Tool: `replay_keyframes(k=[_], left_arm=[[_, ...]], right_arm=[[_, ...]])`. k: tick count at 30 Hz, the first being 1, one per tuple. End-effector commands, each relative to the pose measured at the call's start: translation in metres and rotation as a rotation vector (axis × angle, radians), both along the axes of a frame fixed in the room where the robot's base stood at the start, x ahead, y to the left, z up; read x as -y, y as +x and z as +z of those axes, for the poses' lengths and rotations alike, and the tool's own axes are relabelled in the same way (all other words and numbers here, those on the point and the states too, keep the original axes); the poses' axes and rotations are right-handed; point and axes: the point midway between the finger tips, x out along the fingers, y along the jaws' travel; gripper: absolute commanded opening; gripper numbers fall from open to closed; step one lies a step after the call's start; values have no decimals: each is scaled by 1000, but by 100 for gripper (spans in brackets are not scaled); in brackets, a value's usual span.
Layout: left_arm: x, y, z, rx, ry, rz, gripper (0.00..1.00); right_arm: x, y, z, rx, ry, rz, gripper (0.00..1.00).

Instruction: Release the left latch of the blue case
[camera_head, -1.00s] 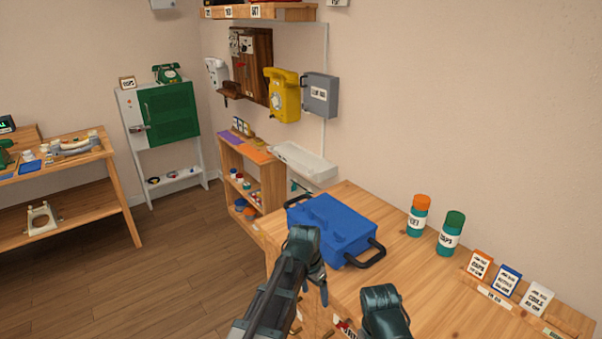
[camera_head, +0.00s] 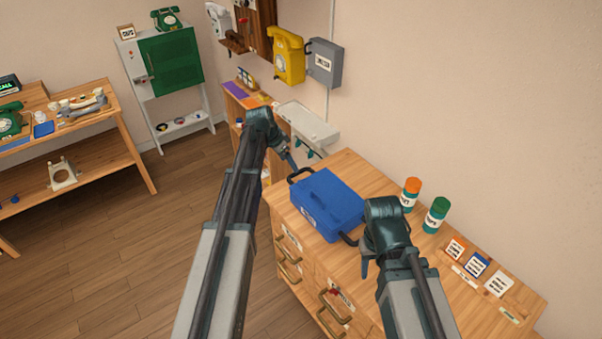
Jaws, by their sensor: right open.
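The blue case (camera_head: 328,200) lies shut on the wooden cabinet top, with a black handle (camera_head: 300,174) at its left end and another (camera_head: 348,240) at its right end. A pale label shows on its front side. Its latches are too small to make out. My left gripper (camera_head: 291,162) is just beyond the case's left end, close to that handle; whether it touches cannot be told, and its jaws are too small to read. My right gripper (camera_head: 364,268) is open and points down by the case's front right corner, partly hiding that end.
Two jars, one orange-lidded (camera_head: 410,193) and one green-lidded (camera_head: 436,214), stand right of the case. Drawers with handles (camera_head: 288,245) are below the top. A white tray (camera_head: 308,124) is behind.

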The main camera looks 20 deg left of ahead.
Motion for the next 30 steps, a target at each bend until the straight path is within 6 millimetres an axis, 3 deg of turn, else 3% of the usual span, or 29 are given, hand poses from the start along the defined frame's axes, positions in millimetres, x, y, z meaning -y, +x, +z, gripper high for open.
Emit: replay_keyframes(k=[11, 30], left_arm=[[3, 4, -14, 0, 0, 0, 82], [24, 30, -98, 0, 0, -1, 82]], right_arm=[[0, 0, -14, 0, 0, 0, 50], [0, 0, -98, 0, 0, -3, 50]])
